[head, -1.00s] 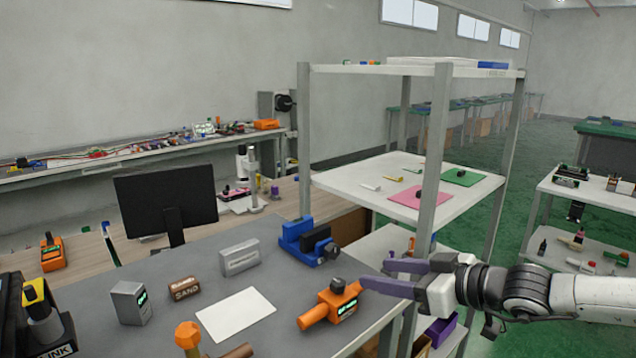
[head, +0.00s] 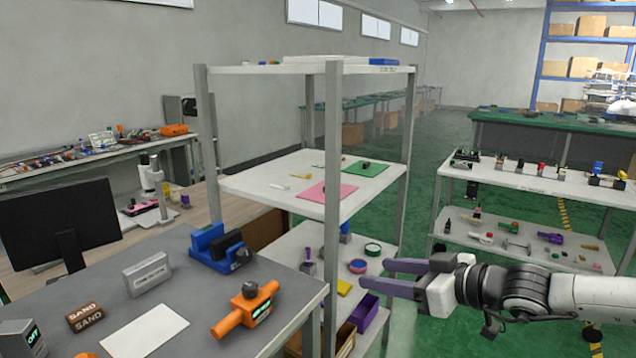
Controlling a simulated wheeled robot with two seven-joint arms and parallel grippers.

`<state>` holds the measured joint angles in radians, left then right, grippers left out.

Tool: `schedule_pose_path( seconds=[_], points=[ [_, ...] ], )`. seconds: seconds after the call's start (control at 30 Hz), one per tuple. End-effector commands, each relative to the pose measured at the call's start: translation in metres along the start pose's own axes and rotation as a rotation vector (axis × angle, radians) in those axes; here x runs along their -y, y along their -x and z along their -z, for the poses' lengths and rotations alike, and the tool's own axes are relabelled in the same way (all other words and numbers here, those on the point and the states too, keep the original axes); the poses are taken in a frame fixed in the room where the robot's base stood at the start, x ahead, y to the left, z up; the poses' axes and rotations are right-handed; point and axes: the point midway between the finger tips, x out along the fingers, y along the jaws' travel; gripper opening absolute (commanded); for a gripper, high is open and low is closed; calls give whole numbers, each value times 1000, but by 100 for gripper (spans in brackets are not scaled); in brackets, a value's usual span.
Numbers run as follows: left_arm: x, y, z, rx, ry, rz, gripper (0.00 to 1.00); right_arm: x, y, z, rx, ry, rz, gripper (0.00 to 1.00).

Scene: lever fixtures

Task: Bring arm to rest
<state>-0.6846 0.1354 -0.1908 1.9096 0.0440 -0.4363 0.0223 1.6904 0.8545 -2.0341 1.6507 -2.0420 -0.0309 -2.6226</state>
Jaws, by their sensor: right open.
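My right gripper (head: 392,280) reaches in from the right with its purple fingers pointing left and spread apart. Nothing is between them. It is off the right side of the grey table (head: 190,272), in front of the shelf rack. An orange lever-like fixture with a small green display (head: 247,309) lies on the table, left of the gripper and clear of it. A blue vise (head: 217,247) stands behind that fixture. My left gripper does not show.
A white shelf rack (head: 333,190) with grey posts stands just beyond the gripper; its lower shelf holds a purple bin (head: 367,312) and small items.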

Motion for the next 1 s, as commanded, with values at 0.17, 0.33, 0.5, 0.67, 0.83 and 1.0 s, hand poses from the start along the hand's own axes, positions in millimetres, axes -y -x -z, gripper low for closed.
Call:
schedule_pose_path(
  seconds=[0.17, 0.33, 0.5, 0.67, 0.83, 1.0],
  points=[
    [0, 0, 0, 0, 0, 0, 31, 31, -15, -10, -8, -191, 61, 50],
    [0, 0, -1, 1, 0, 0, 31, 114, -45, -29, -9, -822, 224, 50],
    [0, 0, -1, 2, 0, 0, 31, 185, -61, -34, 28, -1621, 386, 50],
    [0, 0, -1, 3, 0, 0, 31, 219, -66, -40, 86, -2399, 502, 50],
    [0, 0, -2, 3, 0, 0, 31, 222, -63, -62, -107, 2930, -549, 50],
    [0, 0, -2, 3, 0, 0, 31, 204, -53, -117, -19, 2100, -384, 50]
  ],
)
